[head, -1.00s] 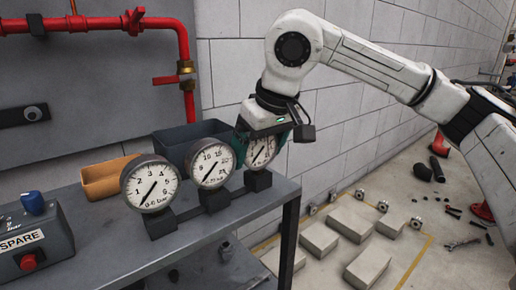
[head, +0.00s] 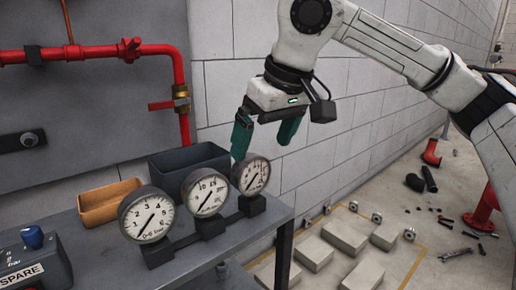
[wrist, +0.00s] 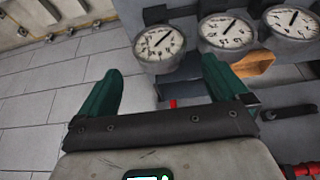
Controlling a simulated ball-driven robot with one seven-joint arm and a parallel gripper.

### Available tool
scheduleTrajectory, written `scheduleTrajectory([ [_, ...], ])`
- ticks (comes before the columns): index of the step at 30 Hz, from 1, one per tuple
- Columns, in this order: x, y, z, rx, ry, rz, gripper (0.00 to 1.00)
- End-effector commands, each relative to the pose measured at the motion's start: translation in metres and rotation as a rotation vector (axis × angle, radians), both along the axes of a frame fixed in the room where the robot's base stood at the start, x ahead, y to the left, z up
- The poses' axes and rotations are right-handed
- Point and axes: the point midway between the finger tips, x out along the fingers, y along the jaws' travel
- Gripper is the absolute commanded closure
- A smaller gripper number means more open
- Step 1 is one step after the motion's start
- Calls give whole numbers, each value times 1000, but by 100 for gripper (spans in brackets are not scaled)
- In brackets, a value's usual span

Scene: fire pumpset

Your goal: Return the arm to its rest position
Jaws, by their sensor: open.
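My white arm reaches in from the right in the head view. My gripper (head: 264,137) hangs above and just behind the rightmost gauge, with its two green fingers spread and nothing between them. In the wrist view my gripper (wrist: 160,92) also shows its green fingers apart and empty. Three round pressure gauges stand in a row on the grey bench: the left gauge (head: 148,214), the middle gauge (head: 206,192) and the right gauge (head: 252,174). The fingers look clear of the gauges.
Behind the gauges on the bench (head: 200,268) are a dark bin (head: 190,165) and an orange tray (head: 107,201). A control box (head: 35,265) stands at the left. Red pipes (head: 95,53) run along the wall panel. Grey blocks (head: 345,236) and loose parts lie on the floor at right.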

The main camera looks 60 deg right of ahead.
Motion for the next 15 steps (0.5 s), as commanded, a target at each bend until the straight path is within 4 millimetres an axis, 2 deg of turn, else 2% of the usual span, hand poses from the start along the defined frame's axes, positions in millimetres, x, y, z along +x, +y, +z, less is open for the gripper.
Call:
scheduleTrajectory([
  [3, -4, 1, 10, -1, 1, 0, 0],
  [12, -5, 2, 13, -1, 1, 0, 0],
  [15, -5, 2, 21, -1, 1, 0, 0],
])
